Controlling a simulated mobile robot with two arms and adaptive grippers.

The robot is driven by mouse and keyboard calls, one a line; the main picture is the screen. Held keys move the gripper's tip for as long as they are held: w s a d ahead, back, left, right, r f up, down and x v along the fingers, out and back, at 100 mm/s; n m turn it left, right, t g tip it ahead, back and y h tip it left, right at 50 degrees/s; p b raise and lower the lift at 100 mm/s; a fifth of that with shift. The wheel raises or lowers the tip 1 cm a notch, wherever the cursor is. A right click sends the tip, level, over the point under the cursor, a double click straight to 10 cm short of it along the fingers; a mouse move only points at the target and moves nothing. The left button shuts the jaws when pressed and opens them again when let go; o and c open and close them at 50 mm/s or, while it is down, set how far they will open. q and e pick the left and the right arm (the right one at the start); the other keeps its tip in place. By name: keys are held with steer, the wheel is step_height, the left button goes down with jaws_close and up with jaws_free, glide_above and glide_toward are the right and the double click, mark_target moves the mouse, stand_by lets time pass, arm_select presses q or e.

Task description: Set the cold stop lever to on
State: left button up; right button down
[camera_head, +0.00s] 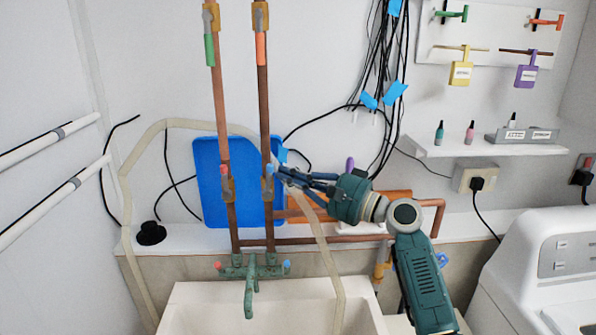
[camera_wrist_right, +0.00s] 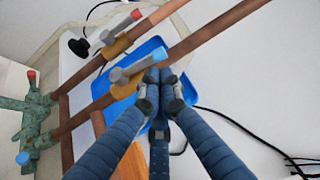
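The cold stop lever has a blue tip (camera_head: 270,169) and sits on a brass valve on the right copper pipe, in front of the blue panel. In the right wrist view it is a grey lever with a blue tip (camera_wrist_right: 153,58), running roughly along its pipe. My right gripper (camera_head: 283,172) comes in from the right in the head view, at the lever. In the right wrist view its fingertips (camera_wrist_right: 160,78) are drawn together just beside the blue tip. I cannot tell whether they touch it. Nothing shows between them. My left gripper is not in view.
A red-tipped lever (camera_head: 225,172) sits on the left pipe. A green faucet (camera_head: 249,270) stands over the white sink (camera_head: 200,297) below. A beige hose (camera_head: 322,240) and black cables (camera_head: 378,70) hang nearby. A washing machine (camera_head: 535,275) stands at the right.

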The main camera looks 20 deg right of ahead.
steer(key=shift+w+a+r+n+g+h+p, duration=0.1)
steer(key=shift+a+r+n+g+h+p, duration=0.25)
steer(key=shift+a+p, duration=0.5)
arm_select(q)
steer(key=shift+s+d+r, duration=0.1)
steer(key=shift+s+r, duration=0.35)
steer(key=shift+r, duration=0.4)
arm_select(e)
steer(key=shift+d, duration=0.1)
